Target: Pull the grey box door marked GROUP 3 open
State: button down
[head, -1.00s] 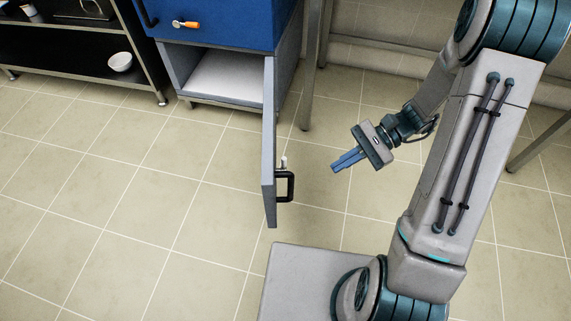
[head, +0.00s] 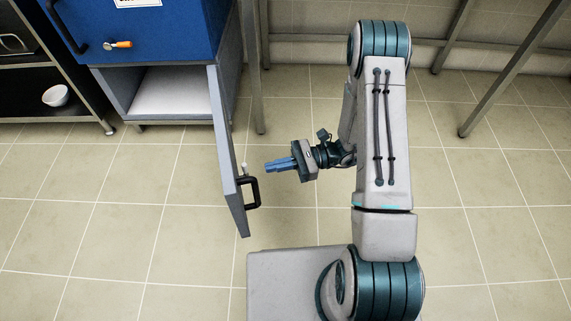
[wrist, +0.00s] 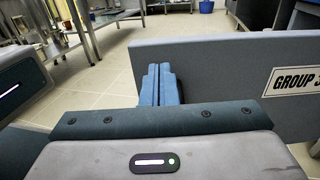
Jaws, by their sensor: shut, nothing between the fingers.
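The grey box door (head: 228,160) stands swung wide open from the grey box (head: 170,92) under the blue one in the head view. Its black handle (head: 254,192) is on the door's right-facing side near the free edge. The wrist view shows the door (wrist: 215,70) with a GROUP 3 label (wrist: 297,81), partly cut off at the right edge. My gripper (head: 268,165) is shut and empty. It points at the door's handle side and appears a short gap to the right of it, near the handle's upper end.
A blue box (head: 150,30) with an orange-handled latch sits above the open grey box. A dark shelf rack (head: 75,105) with a white bowl (head: 55,96) stands at left. Steel table legs (head: 251,90) stand behind. The tiled floor (head: 110,220) left of the door is clear.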

jog(key=s+a+b, duration=0.1)
jog(key=a+b, duration=0.1)
jog(key=a, duration=0.6)
jog(key=shift+s, duration=0.25)
jog(key=shift+a, duration=0.1)
